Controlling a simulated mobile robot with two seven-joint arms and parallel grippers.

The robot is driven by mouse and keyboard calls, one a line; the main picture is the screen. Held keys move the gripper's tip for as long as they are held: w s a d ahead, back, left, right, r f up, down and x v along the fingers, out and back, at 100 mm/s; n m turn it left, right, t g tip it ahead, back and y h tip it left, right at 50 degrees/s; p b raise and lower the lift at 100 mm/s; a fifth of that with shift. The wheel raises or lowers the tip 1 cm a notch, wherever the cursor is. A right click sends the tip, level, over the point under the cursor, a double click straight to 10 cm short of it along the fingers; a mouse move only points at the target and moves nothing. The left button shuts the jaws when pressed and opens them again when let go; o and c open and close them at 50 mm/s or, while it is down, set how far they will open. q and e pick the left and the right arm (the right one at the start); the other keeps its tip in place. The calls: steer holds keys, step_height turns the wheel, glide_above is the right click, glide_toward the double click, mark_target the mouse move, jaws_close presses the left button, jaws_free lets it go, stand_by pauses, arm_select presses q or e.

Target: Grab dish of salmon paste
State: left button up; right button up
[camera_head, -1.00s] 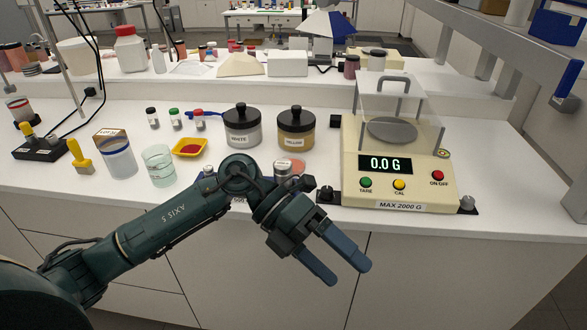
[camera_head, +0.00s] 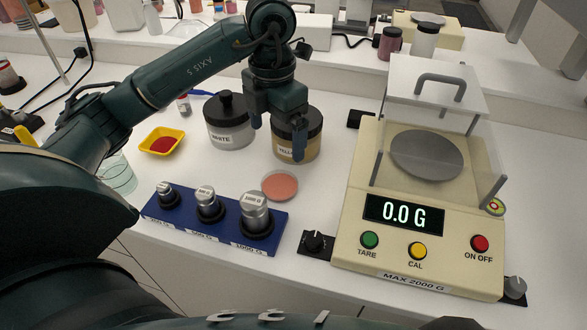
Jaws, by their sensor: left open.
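The dish of salmon paste (camera_head: 280,186) is a small, shallow round dish filled with pinkish-orange paste. It lies on the white bench, between the blue weight block and the yellow jar. My left gripper (camera_head: 275,143) is open, with its fingers pointing down. In the picture it is just above the dish, in front of the white and yellow jars and covering part of the yellow jar. It looks empty and apart from the dish; its exact height is hard to tell. My right gripper is not in view.
A blue block (camera_head: 177,229) with several metal weights stands in front of the dish. The yellow jar (camera_head: 304,150) and white jar (camera_head: 222,136) stand behind it. A balance (camera_head: 345,230) reading 0.0 G is at right, a yellow tray (camera_head: 150,149) of red powder at left.

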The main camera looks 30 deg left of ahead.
arm_select(q)
glide_above(277, 189)
step_height(277, 189, down, 7)
steer(key=shift+s+d+r+p, duration=0.1)
steer(key=shift+d+p, duration=0.05)
steer(key=shift+p, duration=0.15)
steer(key=shift+f+p, duration=0.7)
steer(key=shift+f, duration=2.4)
steer(key=c, duration=1.1)
steer(key=shift+o, duration=0.2)
